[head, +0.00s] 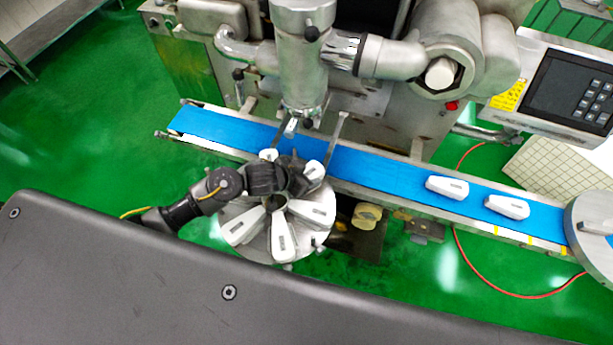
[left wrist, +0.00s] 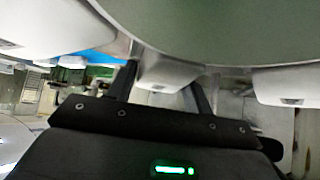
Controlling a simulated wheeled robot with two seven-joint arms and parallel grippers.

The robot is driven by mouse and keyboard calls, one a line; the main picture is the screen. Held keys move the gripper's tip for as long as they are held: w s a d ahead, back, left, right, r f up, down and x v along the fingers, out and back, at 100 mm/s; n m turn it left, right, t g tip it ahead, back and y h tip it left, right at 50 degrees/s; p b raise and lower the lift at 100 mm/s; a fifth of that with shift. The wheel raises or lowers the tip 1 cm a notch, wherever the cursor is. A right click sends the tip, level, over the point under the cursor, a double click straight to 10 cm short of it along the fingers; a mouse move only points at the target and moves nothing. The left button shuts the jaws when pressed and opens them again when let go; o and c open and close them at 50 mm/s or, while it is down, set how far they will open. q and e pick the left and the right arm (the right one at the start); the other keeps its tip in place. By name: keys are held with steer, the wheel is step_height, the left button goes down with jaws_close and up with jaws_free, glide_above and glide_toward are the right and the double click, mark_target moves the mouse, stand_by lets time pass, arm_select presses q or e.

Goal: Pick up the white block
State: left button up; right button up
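My left gripper (head: 290,178) reaches in over the back part of a round metal plate (head: 262,247). White blocks lie around this plate: one at front left (head: 242,227), one at front (head: 283,240), one at right (head: 314,212), and others partly hidden by the gripper. In the left wrist view, the two dark fingers of the left gripper (left wrist: 163,88) stand wide apart, with a white block (left wrist: 165,72) between or just beyond their tips. Contact with it is not clear. Two more white blocks (head: 447,188) (head: 507,207) lie on the blue belt. My right gripper is not in view.
The blue conveyor belt (head: 375,172) runs behind the plate. A steel machine nozzle (head: 300,85) stands above the belt, close behind the gripper. A control panel (head: 565,90) is at the right, and another round metal table (head: 595,225) is at the belt's right end.

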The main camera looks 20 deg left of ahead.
arm_select(q)
steer(key=c, duration=0.6)
steer(key=shift+r, duration=0.1)
steer(key=shift+r, duration=0.6)
steer(key=s+d+r+p, duration=0.1)
steer(key=s+r, duration=0.3)
steer(key=s+d+r, duration=0.1)
steer(key=s+r, duration=0.2)
steer(key=s, duration=0.2)
steer(key=s+d+r+p, duration=0.1)
steer(key=s+r, duration=0.3)
steer(key=shift+s+r+p, duration=0.3)
steer(key=shift+s+p, duration=0.05)
